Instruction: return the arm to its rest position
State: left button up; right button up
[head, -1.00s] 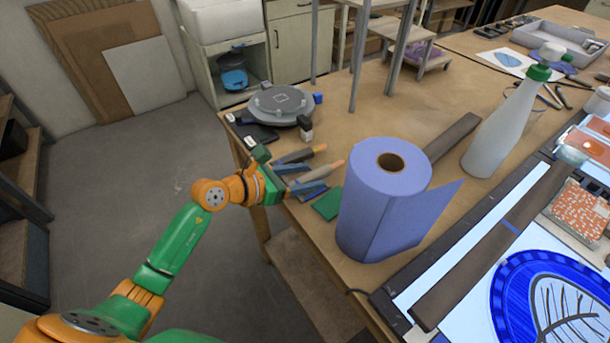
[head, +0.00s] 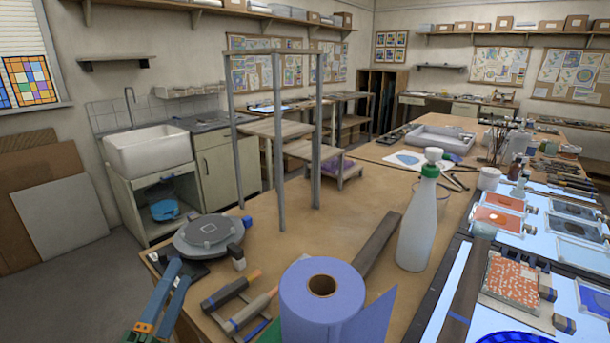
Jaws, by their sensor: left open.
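My left gripper (head: 172,297) shows at the lower left of the head view, beside the near left edge of the table. Its two blue-grey fingers point up and stand apart, with nothing between them. Most of my left arm is below the picture. My right gripper does not show.
On the table (head: 385,205) stand a blue paper roll (head: 322,300), a white bottle with a green cap (head: 417,220) and a round grey turntable (head: 208,237). Wooden-handled tools (head: 246,312) lie left of the roll. A metal-legged rack (head: 280,150) stands behind. Bare floor (head: 85,290) lies left.

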pick_arm(q)
jog(key=s+a+f+n+g+y, duration=0.2)
jog(key=s+f+n+g+y, duration=0.15)
jog(key=f+n+g, duration=0.4)
jog(key=s+a+f+n+g+y, duration=0.2)
jog(key=s+f+n+g, duration=0.2)
jog(key=f+n, duration=0.6)
jog(key=s+d+f+g+h, duration=0.4)
jog(key=s+d+f+g, duration=0.3)
jog(key=s+d+f, duration=0.35)
jog(key=s+a+f+g, duration=0.1)
jog(key=s+f, duration=0.2)
jog(key=f, duration=0.6)
jog(key=s+a+f, duration=0.1)
jog(key=s+f, duration=0.1)
jog(key=f, duration=0.8)
jog(key=s+a+f+g, duration=0.1)
jog(key=s+f, duration=0.6)
jog(key=s, duration=0.4)
jog(key=shift+a+f, duration=0.3)
jog(key=shift+f, duration=0.1)
